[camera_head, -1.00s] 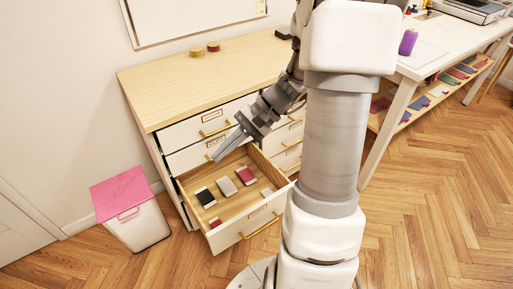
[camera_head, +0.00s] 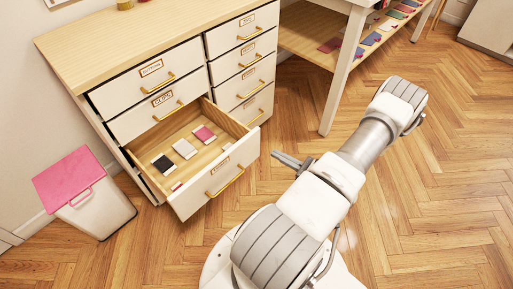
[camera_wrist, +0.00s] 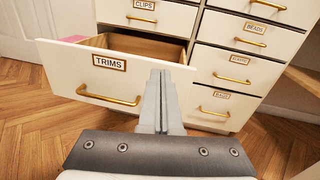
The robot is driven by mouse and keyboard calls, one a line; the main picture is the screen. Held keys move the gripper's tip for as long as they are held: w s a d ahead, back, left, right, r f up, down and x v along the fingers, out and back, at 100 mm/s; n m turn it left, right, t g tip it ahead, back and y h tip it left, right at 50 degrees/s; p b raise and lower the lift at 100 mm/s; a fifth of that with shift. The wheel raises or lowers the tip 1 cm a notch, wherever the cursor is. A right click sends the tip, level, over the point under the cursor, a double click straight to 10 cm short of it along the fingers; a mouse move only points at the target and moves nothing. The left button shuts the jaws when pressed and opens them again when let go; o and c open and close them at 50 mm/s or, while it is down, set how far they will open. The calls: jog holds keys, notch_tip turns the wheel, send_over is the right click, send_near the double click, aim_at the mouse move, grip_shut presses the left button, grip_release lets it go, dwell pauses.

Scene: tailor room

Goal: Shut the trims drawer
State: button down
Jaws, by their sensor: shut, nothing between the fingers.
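The trims drawer (camera_head: 216,181) is pulled out from the left column of the cabinet. Its brass handle (camera_head: 226,180) is on the white front. In the wrist view the front with the TRIMS label (camera_wrist: 109,62) faces me, with its handle (camera_wrist: 110,95) low on the left. Inside lie a dark card (camera_head: 164,164), a white card (camera_head: 184,149) and a pink card (camera_head: 204,134). My gripper (camera_head: 276,155) is shut and empty, to the right of the drawer front. In the wrist view its fingers (camera_wrist: 160,80) overlap the right end of the front; I cannot tell whether they touch.
The other cabinet drawers, such as the one labelled CLIPS (camera_head: 158,106), are shut. A white bin with a pink lid (camera_head: 72,180) stands left of the cabinet. A table leg (camera_head: 341,80) stands behind my arm. The floor at right is clear.

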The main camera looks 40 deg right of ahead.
aim_at(249, 138)
notch_tip(249, 138, down, 4)
jog(key=s+m+h, duration=0.2)
jog(key=w+b, duration=0.3)
jog(key=w, duration=0.9)
jog(key=shift+w+d+r+b, duration=0.1)
jog(key=shift+w+d+b, duration=0.1)
jog(key=shift+b, duration=0.15)
jog(key=shift+w+r, duration=0.1)
jog(key=shift+w, duration=0.5)
